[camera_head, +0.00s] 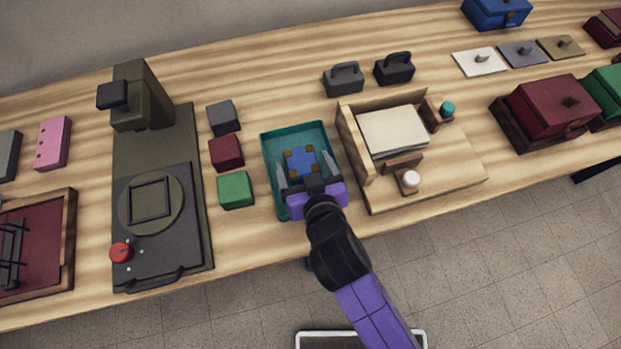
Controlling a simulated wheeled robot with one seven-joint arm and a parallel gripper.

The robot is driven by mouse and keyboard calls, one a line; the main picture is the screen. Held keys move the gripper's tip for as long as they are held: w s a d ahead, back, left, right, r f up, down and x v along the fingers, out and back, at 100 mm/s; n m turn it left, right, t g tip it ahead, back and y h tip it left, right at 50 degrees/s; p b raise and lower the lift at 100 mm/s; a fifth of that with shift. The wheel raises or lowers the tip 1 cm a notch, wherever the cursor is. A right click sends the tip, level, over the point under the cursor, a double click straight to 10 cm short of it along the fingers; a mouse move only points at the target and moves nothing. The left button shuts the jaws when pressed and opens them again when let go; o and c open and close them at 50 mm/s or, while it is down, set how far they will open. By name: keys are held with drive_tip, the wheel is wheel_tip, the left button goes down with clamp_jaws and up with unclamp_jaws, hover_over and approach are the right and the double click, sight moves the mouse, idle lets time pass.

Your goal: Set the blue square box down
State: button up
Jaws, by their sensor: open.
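The blue square box (300,160) has brown patches at its corners and lies inside a shallow teal tray (268,150). My gripper (306,176) reaches over the tray's near side. Its two grey fingers stand apart, one to the left and one to the right of the box. The purple gripper body hides the near part of the tray. I cannot tell whether the fingers touch the box.
Grey, dark red and green blocks (236,190) stand left of the tray, beside a dark olive press (190,230). A wooden fixture (430,180) with a pale pad is close on the right. Two dark handled blocks (344,79) stand behind. The table's front edge is near.

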drive_tip(key=v, duration=0.6)
drive_tip(key=shift+s+d+r, duration=0.1)
drive_tip(key=shift+s+r, duration=0.1)
drive_tip(key=shift+s, duration=0.15)
drive_tip(key=shift+d, duration=0.1)
drive_tip(key=s+d, duration=0.2)
drive_tip(key=s+d+f, duration=0.1)
drive_tip(key=s+d, duration=0.1)
drive_tip(key=d, duration=0.1)
drive_tip(key=s+d+f, duration=0.1)
drive_tip(key=s+d, duration=0.1)
drive_tip(key=shift+s+d, duration=0.2)
drive_tip(key=shift+s, duration=0.1)
drive_tip(key=s+d+r+m+t+h, duration=0.1)
drive_tip(key=s+d+r, duration=0.4)
drive_tip(key=s, duration=0.3)
drive_tip(key=s+d+r+m+t+h, duration=0.1)
drive_tip(key=s+d+r+m+h, duration=0.1)
drive_tip(key=s+d+r, duration=0.2)
drive_tip(key=s+d, duration=0.3)
drive_tip(key=s, duration=0.1)
drive_tip(key=shift+s+r+h, duration=0.2)
drive_tip(key=shift+r+h, duration=0.1)
drive_tip(key=shift+r, duration=0.05)
drive_tip(key=shift+d, duration=0.15)
